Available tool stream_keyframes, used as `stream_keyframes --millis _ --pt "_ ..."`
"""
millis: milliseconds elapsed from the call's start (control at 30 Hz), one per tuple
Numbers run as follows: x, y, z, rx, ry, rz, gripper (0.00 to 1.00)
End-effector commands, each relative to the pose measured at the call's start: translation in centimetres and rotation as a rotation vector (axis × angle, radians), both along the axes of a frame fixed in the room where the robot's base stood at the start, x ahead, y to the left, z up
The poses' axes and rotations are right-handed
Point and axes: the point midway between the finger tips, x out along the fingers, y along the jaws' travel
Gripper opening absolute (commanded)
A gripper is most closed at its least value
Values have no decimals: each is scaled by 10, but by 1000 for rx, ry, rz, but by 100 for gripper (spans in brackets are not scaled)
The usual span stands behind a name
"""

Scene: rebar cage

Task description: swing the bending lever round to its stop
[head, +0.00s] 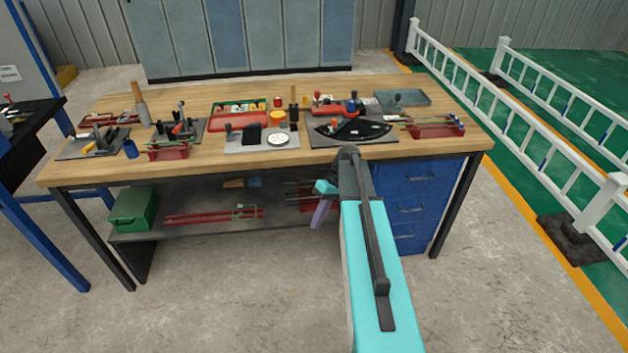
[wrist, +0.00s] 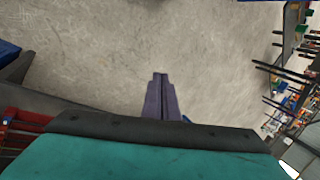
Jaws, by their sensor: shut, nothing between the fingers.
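A bending station with a dark curved plate (head: 372,131) on a grey base sits on the wooden bench, right of the middle, in the head view. Small upright parts stand at its back edge; I cannot tell for sure which of them is the bending lever, or its angle. My gripper (head: 318,222) hangs in front of the bench, below the top and apart from the station. Its purple fingers point downward. In the wrist view the fingers (wrist: 160,78) lie together over bare floor, shut and empty. My arm runs in front of the bench's right part.
The bench top (head: 225,163) carries several fixtures, including a plate with a white dial (head: 278,139) and a red rod rack (head: 436,130). Blue drawers (head: 425,205) and a shelf with a green box (head: 133,211) are below. A white fence (head: 510,115) stands right. Front floor is clear.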

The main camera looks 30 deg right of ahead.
Motion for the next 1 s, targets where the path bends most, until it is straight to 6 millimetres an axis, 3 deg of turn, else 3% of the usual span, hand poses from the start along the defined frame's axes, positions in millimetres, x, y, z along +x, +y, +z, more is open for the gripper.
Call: stream_keyframes --millis 33,300,700,833,1000 --pt "8 -16 15 7 -26 2 0" --pt "25 -82 94 51 -159 41 0" --pt "21 -174 219 75 -360 119 0" --pt "15 -192 247 76 -405 142 0" --pt "10 -203 265 76 -432 158 0"
